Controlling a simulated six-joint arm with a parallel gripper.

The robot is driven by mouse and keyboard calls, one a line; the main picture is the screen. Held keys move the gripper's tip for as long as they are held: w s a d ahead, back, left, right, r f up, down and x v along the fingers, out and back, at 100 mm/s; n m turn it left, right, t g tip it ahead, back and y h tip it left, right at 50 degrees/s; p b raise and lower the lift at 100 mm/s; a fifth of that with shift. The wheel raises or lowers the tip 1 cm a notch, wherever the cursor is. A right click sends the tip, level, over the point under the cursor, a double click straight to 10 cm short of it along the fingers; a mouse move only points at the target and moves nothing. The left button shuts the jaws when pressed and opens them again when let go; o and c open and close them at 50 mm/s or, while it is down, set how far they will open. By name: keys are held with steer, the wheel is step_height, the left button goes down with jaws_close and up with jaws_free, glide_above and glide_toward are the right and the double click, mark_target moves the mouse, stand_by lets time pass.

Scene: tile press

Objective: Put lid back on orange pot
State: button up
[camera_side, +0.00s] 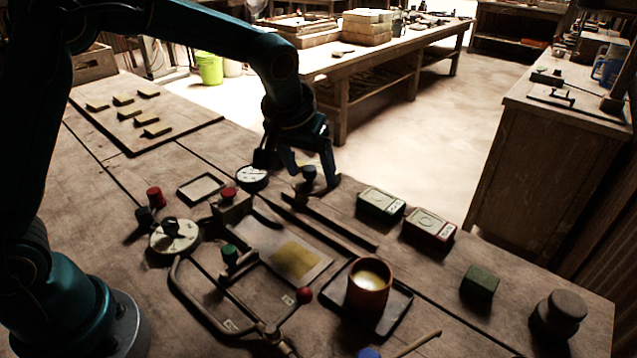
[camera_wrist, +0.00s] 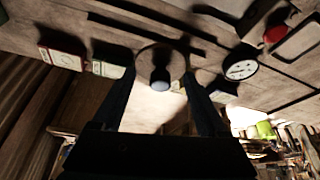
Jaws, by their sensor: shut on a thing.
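The orange pot (camera_side: 362,296) stands open and upright on a dark square tray (camera_side: 398,312) in the side view, with pale yellow contents showing inside. My gripper (camera_side: 312,180) is behind and left of the pot, near the far edge of the bench. In the wrist view my gripper (camera_wrist: 160,72) has its two fingers on either side of a round lid (camera_wrist: 150,58) with a dark knob (camera_wrist: 160,80). The gripper is shut on the lid. In the side view the fingers partly hide it, and its height above the bench is hard to tell.
A green box (camera_side: 381,205) and a red box (camera_side: 429,230) stand right of my gripper. A round gauge (camera_side: 252,177) lies left of it. A green block (camera_side: 480,283) stands right of the pot.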

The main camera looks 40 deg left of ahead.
steer(key=a+r, duration=0.2)
steer(key=a, duration=0.2)
steer(key=s+d+r+m+h, duration=0.1)
steer(key=s+d+m, duration=0.2)
steer(key=d, duration=0.7)
steer(key=s+d+m+h, duration=0.1)
steer(key=s+d+m, duration=0.2)
steer(key=d, duration=0.8)
steer(key=shift+w+a+f, duration=0.1)
steer(key=shift+f, duration=1.4)
steer(key=shift+a+f, duration=0.1)
steer(key=shift+f, duration=1.35)
steer(key=shift+f, duration=0.2)
steer(key=o, duration=1.2)
steer(key=shift+o, duration=0.2)
